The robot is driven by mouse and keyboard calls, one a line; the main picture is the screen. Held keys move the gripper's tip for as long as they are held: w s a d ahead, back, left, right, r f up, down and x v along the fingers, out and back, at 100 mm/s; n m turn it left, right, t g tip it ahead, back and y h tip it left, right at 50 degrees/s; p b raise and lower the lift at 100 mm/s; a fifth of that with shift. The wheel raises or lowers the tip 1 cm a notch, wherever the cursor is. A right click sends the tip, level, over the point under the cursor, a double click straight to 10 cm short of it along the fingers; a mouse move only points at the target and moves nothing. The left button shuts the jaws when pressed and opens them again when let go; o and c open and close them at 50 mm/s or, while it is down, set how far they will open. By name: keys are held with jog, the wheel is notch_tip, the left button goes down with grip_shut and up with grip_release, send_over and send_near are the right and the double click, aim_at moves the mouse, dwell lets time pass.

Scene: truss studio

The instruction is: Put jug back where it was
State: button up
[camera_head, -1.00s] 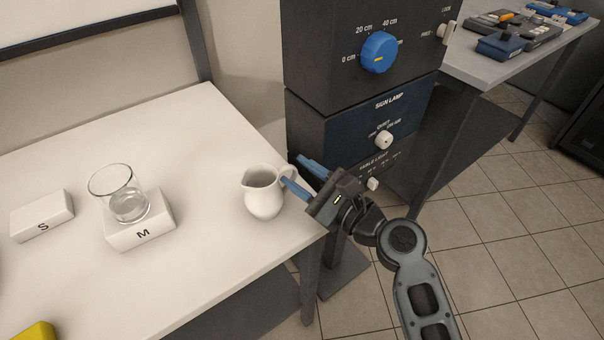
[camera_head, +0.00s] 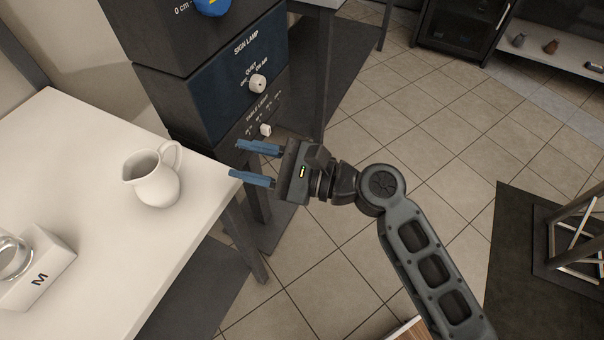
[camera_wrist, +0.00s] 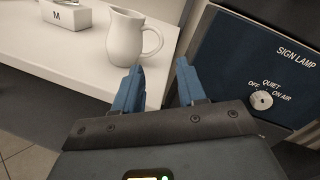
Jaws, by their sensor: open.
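The white jug (camera_head: 154,178) stands upright on the white table near its right corner, with its handle toward the back right. It also shows in the wrist view (camera_wrist: 124,38), ahead and left of my fingers. My gripper (camera_head: 245,163) is open and empty, with two blue fingers pointing left. In the head view it is to the right of the jug, past the table's edge, and apart from it. In the wrist view, the gap between the fingers (camera_wrist: 158,88) holds nothing.
The dark control stack with a sign lamp panel (camera_head: 222,84) stands behind the table corner, close to my fingers. A block marked M (camera_head: 42,268) bears a glass (camera_head: 14,258) at the left. Open tiled floor (camera_head: 340,250) lies to the right.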

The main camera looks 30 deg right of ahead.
jog(key=s+d+f+n+h, duration=0.4)
jog(key=s+f+h, duration=0.1)
jog(key=s, duration=0.4)
jog(key=s+d+f+n+h, duration=0.3)
jog(key=s+d+f+h, duration=0.15)
jog(key=s, duration=0.45)
jog(key=s+d+r+n+t+h, duration=0.2)
jog(key=s+d+r+n+h, duration=0.1)
jog(key=s+r+n, duration=0.9)
jog(key=s+n, duration=0.2)
jog(key=s, duration=0.1)
jog(key=shift+s+d+n, duration=0.2)
jog(key=shift+n, duration=0.1)
jog(key=shift+r+p, duration=0.65)
jog(key=shift+p, duration=0.05)
